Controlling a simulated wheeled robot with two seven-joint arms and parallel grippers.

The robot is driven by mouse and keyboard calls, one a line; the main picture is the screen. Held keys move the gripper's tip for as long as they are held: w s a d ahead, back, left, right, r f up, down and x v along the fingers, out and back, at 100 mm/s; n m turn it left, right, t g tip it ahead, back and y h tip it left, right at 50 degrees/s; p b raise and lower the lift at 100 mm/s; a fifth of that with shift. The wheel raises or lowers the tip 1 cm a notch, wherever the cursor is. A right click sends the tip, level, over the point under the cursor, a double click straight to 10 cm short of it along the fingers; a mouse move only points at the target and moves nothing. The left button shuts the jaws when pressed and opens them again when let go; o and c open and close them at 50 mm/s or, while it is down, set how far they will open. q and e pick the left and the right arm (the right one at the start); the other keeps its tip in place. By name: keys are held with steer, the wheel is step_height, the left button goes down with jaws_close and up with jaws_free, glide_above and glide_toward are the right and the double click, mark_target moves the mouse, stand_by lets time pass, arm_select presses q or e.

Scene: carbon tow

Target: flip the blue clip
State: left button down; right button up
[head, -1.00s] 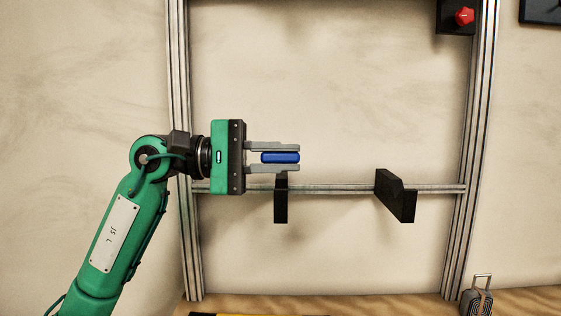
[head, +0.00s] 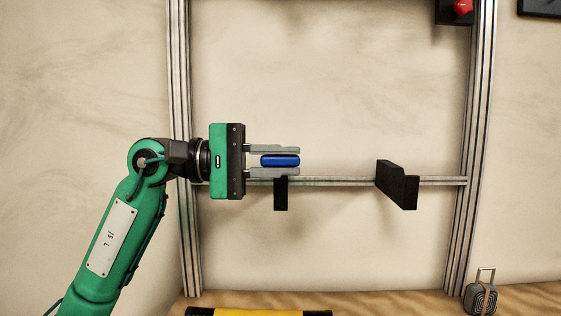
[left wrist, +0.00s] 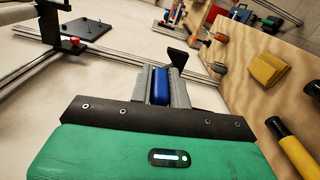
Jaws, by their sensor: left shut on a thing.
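The blue clip (head: 280,160) is between the two grey fingers of my left gripper (head: 282,160). The gripper is shut on it and points right in the head view, just above the frame's crossbar. The clip's long side lies along the fingers. In the left wrist view the blue clip (left wrist: 160,86) also shows between the fingers, near their tips. My right gripper is not in view.
An aluminium frame (head: 182,240) with a crossbar (head: 340,181) stands over the wooden bench (head: 380,302). The bar carries two black brackets, one (head: 281,195) below the gripper and one (head: 398,186) farther right. A yellow-and-black cylinder (head: 258,312) lies in front.

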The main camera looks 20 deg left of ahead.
arm_select(q)
steer(key=shift+f, duration=0.2)
steer(key=c, duration=1.4)
jaws_free()
steer(key=shift+o, duration=0.2)
steer(key=shift+a+r, duration=0.1)
